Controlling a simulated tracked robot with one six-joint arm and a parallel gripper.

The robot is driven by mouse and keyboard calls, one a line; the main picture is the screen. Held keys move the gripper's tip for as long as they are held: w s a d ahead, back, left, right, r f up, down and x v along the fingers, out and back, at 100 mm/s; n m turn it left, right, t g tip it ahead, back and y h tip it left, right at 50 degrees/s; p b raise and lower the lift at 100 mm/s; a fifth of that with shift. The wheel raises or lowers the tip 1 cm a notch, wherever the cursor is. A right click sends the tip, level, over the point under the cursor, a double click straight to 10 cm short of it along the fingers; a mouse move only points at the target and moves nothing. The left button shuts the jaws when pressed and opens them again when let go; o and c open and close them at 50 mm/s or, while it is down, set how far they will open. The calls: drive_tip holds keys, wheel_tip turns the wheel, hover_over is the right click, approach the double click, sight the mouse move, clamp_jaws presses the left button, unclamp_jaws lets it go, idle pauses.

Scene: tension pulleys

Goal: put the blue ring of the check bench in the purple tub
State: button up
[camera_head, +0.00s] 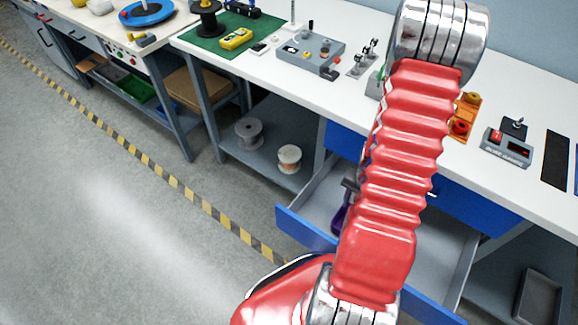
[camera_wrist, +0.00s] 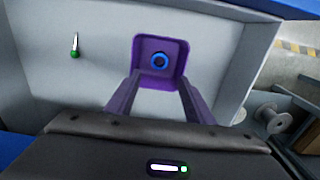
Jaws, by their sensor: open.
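The purple tub (camera_wrist: 139,52) stands in the open drawer, square with a raised rim. The blue ring (camera_wrist: 153,63) lies inside it, near the middle of its floor, with a dark centre.
The blue-fronted drawer (camera_head: 305,229) is pulled out below the white bench (camera_head: 350,92). A small green-ended item (camera_wrist: 75,48) lies in the drawer, left of the tub. Spools (camera_head: 289,158) stand on the shelf to the left. An orange holder with rings (camera_head: 466,113) is on the bench.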

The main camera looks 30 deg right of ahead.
drive_tip(key=w+a+r+n+t, duration=0.1)
drive_tip(key=w+a+r+n, duration=0.2)
drive_tip(key=r, duration=0.5)
drive_tip(key=w+a+r+n+t+h, duration=0.1)
drive_tip(key=w+a+r, duration=0.35)
drive_tip(key=r, duration=0.25)
drive_tip(key=w+a+r+n+t, duration=0.1)
drive_tip(key=w+a+r+n, duration=0.15)
drive_tip(key=a+r, duration=0.4)
drive_tip(key=s+a+r+n+t, duration=0.1)
drive_tip(key=s+a+r+n, duration=0.1)
drive_tip(key=a+r, duration=0.3)
drive_tip(key=s+a+r+n, duration=0.2)
drive_tip(key=s+a+r, duration=0.1)
drive_tip(key=a+r, duration=0.2)
drive_tip(key=s+a+r+n+t+y, duration=0.1)
drive_tip(key=s+a+r+n, duration=0.1)
drive_tip(key=a+r, duration=0.3)
wheel_tip(320, 180, up, 4)
drive_tip(key=shift+s+a+f+n+t, duration=0.2)
drive_tip(key=shift+s+a+n+t, duration=0.1)
drive_tip(key=shift+n, duration=0.05)
